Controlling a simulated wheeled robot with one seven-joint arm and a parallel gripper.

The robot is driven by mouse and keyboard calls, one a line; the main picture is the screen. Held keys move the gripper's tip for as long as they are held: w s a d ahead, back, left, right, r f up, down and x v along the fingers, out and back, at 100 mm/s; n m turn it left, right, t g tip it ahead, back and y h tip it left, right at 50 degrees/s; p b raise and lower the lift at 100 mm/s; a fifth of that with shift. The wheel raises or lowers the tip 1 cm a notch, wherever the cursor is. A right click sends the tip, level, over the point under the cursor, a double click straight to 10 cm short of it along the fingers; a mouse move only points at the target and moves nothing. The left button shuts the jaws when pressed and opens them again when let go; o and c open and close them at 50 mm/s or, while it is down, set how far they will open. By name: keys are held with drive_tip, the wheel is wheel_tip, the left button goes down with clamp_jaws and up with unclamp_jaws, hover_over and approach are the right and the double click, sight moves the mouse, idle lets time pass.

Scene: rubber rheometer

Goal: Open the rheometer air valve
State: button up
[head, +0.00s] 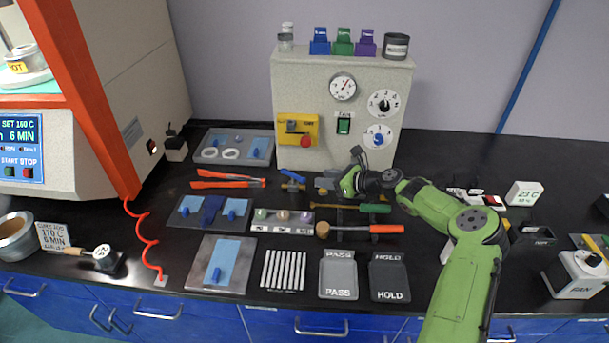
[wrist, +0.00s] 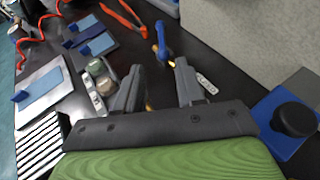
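A small valve with a blue lever handle and a brass-coloured body (head: 292,180) sits on the black bench in front of the beige gauge cabinet (head: 340,155). In the wrist view its blue handle (wrist: 161,40) stands just beyond my fingertips, roughly between them in the picture. My gripper (head: 322,183) is to the right of the valve, low over the bench. The wrist view shows its two grey fingers (wrist: 159,70) spread apart with nothing held. I cannot tell the exact gap between the fingertips and the handle.
Orange-handled pliers (head: 228,180) lie left of the valve. A sample tray (head: 283,220) and screwdriver-like tools (head: 375,208) lie in front. A yellow panel with a red knob (head: 306,140) is on the cabinet. A black knob on a blue base (wrist: 295,118) is right of my gripper.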

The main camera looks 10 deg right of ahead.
sight(297, 176)
drive_tip(key=b+x, duration=0.2)
drive_tip(key=x, duration=1)
drive_tip(key=shift+d, duration=0.15)
drive_tip(key=shift+f, duration=0.15)
clamp_jaws()
